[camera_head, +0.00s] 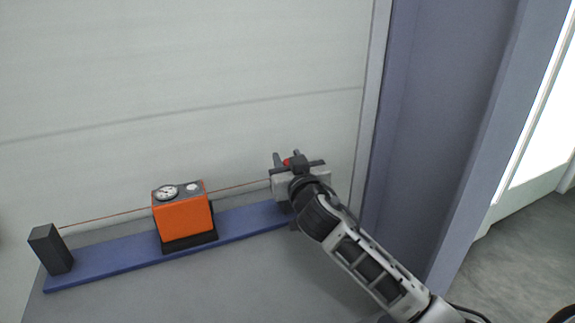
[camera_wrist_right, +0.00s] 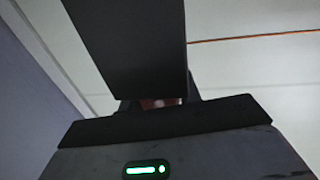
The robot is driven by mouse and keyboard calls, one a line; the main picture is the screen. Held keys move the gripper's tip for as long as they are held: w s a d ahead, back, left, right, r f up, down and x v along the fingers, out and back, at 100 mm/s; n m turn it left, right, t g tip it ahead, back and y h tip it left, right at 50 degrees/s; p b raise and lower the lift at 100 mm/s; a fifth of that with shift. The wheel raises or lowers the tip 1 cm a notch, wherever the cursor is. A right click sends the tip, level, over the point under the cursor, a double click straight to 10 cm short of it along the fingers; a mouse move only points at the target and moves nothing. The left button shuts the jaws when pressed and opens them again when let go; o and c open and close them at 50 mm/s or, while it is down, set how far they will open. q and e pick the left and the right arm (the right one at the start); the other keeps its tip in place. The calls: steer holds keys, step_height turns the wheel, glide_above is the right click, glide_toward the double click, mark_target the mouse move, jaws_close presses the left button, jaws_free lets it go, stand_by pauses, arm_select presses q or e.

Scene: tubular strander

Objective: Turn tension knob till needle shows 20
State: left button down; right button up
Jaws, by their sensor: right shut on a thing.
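The orange tension meter (camera_head: 183,217) stands on the blue rail, with a round white dial (camera_head: 166,191) on its top. The needle is too small to read. My right gripper (camera_head: 286,160) is at the right end of the rail, shut on a small red knob (camera_head: 287,162) that shows only in part between its fingers. In the right wrist view a reddish bit of the knob (camera_wrist_right: 160,103) shows between my right gripper's fingers (camera_wrist_right: 158,100); the rest is hidden. My left gripper is not in view.
A thin copper-coloured wire (camera_head: 110,216) runs from the dark post (camera_head: 51,249) at the left through the meter toward my right gripper. The blue rail (camera_head: 110,261) lies on a grey surface (camera_head: 200,290) against a pale wall. A blue-grey upright (camera_head: 425,130) stands to the right.

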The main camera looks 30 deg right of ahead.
steer(key=shift+d+m+h, duration=0.1)
steer(key=shift+m+h, duration=0.2)
steer(key=shift+h, duration=0.1)
steer(key=o, duration=1)
steer(key=shift+c, duration=0.2)
steer(key=shift+s, duration=0.1)
steer(key=b+v, duration=0.2)
steer(key=v, duration=1.4)
steer(key=shift+r, duration=0.2)
